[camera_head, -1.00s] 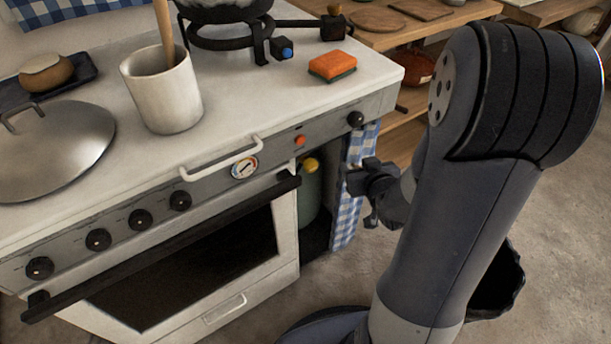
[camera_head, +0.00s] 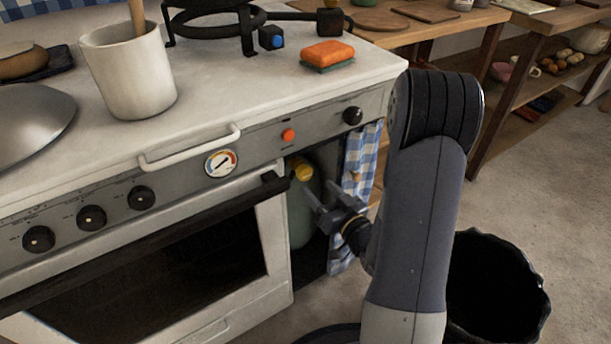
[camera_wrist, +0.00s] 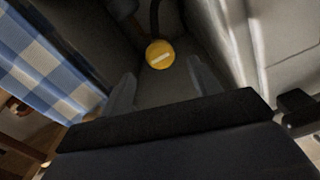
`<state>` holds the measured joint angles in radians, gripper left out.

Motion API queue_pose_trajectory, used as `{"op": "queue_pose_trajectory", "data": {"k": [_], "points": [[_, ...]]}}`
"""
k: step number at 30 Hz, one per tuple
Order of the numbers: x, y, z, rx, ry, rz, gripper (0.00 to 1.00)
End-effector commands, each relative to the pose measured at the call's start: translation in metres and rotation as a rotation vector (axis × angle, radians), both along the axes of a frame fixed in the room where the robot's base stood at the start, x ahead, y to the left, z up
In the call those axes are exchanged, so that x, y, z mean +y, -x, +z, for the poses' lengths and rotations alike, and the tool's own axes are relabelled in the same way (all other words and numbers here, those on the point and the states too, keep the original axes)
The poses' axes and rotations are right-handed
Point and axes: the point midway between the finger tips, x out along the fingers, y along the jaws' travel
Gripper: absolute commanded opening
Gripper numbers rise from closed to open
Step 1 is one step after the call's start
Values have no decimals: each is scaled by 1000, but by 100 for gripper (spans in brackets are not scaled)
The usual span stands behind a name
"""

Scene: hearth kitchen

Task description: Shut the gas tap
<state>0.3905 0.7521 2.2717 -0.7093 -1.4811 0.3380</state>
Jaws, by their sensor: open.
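The gas tap is a round yellow knob (camera_head: 302,170) on top of a green gas bottle (camera_head: 303,210), inside the open bay right of the oven. In the wrist view the knob (camera_wrist: 159,54) shows a pale bar slanting slightly across its face, with a dark hose behind it. My gripper (camera_head: 312,195) is open and empty at the mouth of the bay, just below and right of the knob. In the wrist view its fingers (camera_wrist: 163,90) stand either side below the knob, apart from it. The bottle's lower part is partly in shadow.
A blue checked curtain (camera_head: 357,185) hangs at the bay's right side. The oven handle (camera_head: 150,228) and white oven wall bound the left. The stove top (camera_head: 220,90) overhangs above, with an orange sponge (camera_head: 328,53). A black bin (camera_head: 495,295) stands right on clear floor.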

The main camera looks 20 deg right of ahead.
Motion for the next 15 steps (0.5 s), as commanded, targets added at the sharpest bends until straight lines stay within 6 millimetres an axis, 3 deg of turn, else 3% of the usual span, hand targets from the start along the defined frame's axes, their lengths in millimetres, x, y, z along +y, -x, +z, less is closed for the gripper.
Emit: {"op": "queue_pose_trajectory", "data": {"k": [9,15], "points": [[18,-53,0,-2,1,3,59],[22,-67,0,-1,0,1,59]]}}
